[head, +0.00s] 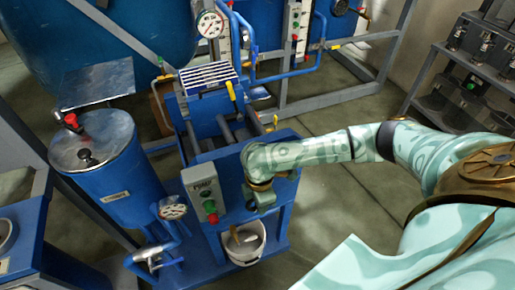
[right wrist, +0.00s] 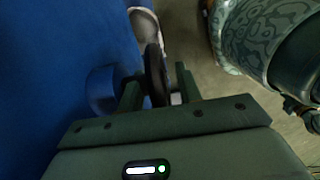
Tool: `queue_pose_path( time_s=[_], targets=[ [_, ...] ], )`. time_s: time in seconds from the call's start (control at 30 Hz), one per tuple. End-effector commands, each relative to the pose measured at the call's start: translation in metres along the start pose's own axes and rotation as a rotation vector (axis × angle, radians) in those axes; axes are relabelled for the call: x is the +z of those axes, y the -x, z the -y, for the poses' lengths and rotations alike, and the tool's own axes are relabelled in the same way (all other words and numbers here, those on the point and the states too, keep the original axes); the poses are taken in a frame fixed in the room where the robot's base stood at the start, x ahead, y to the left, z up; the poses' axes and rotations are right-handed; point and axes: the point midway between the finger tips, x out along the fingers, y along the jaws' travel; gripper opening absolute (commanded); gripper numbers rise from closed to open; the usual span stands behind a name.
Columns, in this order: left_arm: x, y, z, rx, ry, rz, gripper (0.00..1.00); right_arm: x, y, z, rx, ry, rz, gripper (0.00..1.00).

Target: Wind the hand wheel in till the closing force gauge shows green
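In the head view my right arm reaches in from the right to the front of a blue filter-press-like machine (head: 226,160). My right gripper (head: 262,197) is at its front face. In the right wrist view the dark hand wheel (right wrist: 156,75), seen nearly edge-on, stands between the two fingers of my right gripper (right wrist: 158,82). A gap shows beside the wheel, so the fingers look open around its rim. In the head view the arm hides the wheel. A round gauge (head: 173,208) sits at the machine's lower left. I cannot tell which gauge shows closing force, nor read any colour. My left gripper is not in view.
A control box (head: 204,193) with red and green buttons is left of my gripper. A white bucket (head: 244,243) stands below. A blue drum (head: 108,165) is at left. Another gauge (head: 210,23) is at the back. Floor at right of the machine is clear.

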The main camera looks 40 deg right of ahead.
Motion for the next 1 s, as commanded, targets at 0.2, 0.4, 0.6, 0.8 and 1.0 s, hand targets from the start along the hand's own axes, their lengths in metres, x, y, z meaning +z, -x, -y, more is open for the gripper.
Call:
queue_pose_path(
  time_s=[0.2, 0.4, 0.6, 0.8, 1.0],
  targets=[
    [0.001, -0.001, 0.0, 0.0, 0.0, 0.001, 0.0, 0.0, -0.003, 0.0, 0.001, 0.0, 0.0, 0.35],
    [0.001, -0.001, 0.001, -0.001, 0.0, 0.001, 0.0, 0.0, -0.002, 0.0, 0.001, 0.0, -0.001, 0.07],
    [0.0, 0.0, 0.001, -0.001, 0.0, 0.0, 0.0, 0.0, -0.002, 0.0, 0.0, -0.001, -0.006, 0.0],
    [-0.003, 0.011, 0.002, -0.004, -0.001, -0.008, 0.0, 0.001, -0.001, 0.002, -0.005, -0.005, -0.134, 0.0],
    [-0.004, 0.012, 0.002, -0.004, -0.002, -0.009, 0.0, 0.0, -0.002, 0.001, -0.002, -0.002, -0.244, 0.0]
  ],
)
